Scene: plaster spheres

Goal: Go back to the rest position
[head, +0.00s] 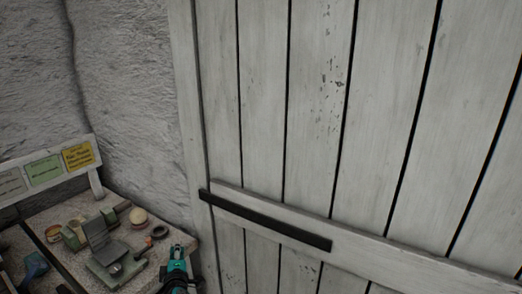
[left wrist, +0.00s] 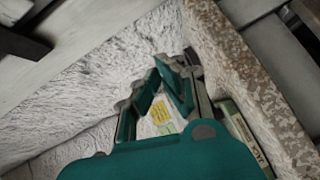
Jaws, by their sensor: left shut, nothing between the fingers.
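My left gripper (head: 177,264) is teal and dark and shows at the bottom of the head view, by the right end of a speckled stone-like worktop (head: 150,275). It holds nothing. In the left wrist view its fingers (left wrist: 172,84) are shut and empty, in front of a rough white wall and a small panel with yellow on it (left wrist: 160,126). My right gripper is in neither view.
A pale plank door (head: 310,110) with a dark bar (head: 262,219) fills the right. A sign board (head: 45,170) stands behind, before a rough wall (head: 125,90).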

